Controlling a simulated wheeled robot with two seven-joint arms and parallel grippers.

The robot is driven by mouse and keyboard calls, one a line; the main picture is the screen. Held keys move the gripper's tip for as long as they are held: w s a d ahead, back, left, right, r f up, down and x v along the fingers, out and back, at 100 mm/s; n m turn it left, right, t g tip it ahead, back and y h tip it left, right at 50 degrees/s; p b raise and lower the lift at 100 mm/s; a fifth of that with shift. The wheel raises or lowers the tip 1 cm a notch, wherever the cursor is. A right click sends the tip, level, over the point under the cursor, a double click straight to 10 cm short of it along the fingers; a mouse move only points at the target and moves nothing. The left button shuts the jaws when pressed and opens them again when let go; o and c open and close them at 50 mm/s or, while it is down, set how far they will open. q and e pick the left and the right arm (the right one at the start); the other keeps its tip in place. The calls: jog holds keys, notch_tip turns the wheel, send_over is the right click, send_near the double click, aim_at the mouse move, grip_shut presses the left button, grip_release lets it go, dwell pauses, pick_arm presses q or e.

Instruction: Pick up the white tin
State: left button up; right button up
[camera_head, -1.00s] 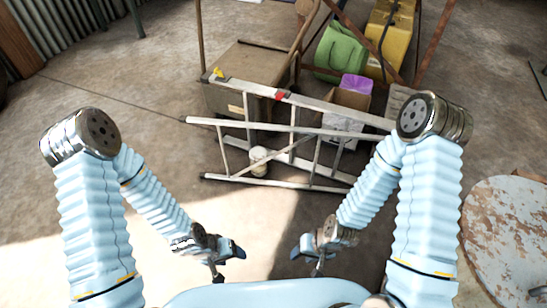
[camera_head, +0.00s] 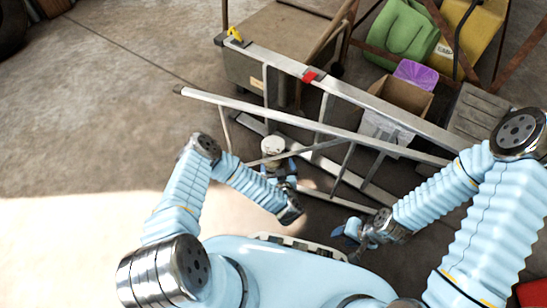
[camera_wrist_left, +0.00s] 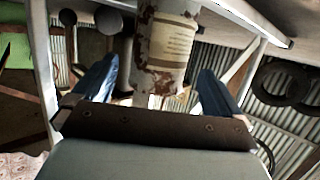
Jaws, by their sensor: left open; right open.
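The white tin (camera_head: 272,147) stands among the rails of an aluminium ladder (camera_head: 300,128), with its pale round top showing in the head view. In the left wrist view the tin (camera_wrist_left: 166,45) has a cream label and rust patches. My left gripper (camera_head: 281,170) is open at the near side of the tin. In the left wrist view its two blue fingers (camera_wrist_left: 158,74) are spread, one to each side of the tin's lower picture end, with gaps visible. Contact cannot be told. My right gripper (camera_head: 348,231) is open and empty, lower right of the tin.
The ladder's rails and rungs surround the tin closely.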

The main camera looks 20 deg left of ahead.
aim_at(276, 160)
pick_arm(q)
jog(key=x, duration=0.3)
jog(key=shift+w+a+b, duration=0.1)
jog(key=shift+b, duration=0.2)
jog(key=b+x, duration=0.2)
jog(key=x, duration=0.3)
jog(key=shift+r, duration=0.1)
jog(key=c, duration=0.9)
